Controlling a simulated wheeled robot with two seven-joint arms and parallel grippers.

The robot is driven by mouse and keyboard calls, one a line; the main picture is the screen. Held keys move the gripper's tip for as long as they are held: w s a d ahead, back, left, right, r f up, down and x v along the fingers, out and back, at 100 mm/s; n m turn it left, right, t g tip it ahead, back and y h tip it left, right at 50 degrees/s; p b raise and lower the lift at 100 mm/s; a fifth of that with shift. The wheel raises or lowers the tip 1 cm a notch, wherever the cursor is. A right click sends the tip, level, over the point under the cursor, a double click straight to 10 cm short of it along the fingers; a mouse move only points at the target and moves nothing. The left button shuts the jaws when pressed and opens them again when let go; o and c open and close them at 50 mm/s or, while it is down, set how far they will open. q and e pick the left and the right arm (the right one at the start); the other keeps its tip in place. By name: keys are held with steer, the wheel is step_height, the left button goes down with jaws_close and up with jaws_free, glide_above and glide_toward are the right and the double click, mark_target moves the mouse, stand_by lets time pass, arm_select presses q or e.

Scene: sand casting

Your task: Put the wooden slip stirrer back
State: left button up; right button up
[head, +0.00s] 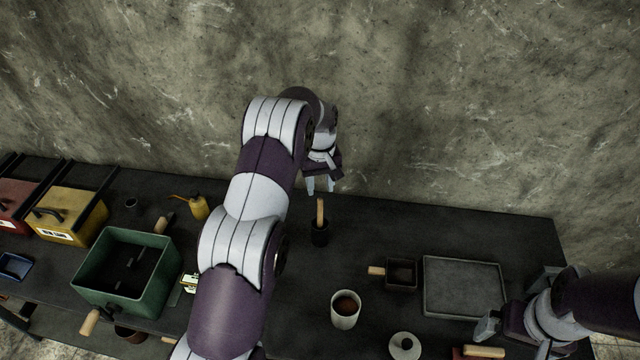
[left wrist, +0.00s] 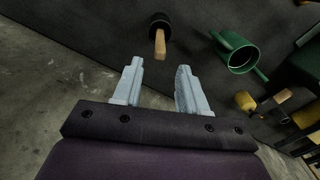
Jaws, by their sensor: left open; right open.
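The wooden slip stirrer (head: 320,210) stands upright in a small black holder (head: 320,234) near the back of the table, with its light wooden handle sticking out of the top. My left gripper (head: 320,186) is open and empty just above the handle, its fingers pointing down. In the left wrist view the handle (left wrist: 160,44) and the black holder (left wrist: 158,22) lie beyond the open fingertips (left wrist: 158,65), apart from them. The stirrer's lower end is hidden in the holder. My right gripper (head: 515,304) is open at the right end of the table.
A white cup (head: 345,310) with brown contents, a small dark box (head: 401,273) and a grey tray (head: 462,312) stand in front and to the right. A green bin (head: 160,302) and a yellow oil can (head: 198,207) are left. The wall rises behind.

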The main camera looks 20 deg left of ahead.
arm_select(q)
steer(key=shift+r, duration=0.9)
steer(key=s+d+r+m, duration=0.2)
steer(key=s+d, duration=0.1)
steer(key=s, duration=0.6)
steer(key=s+d+r+m+t, duration=0.1)
steer(key=s+d+r+m, duration=0.1)
steer(key=s, duration=0.7)
steer(key=s+d+r+m, duration=0.3)
steer(key=s+d, duration=0.1)
steer(key=s, duration=0.5)
steer(key=shift+m, duration=0.3)
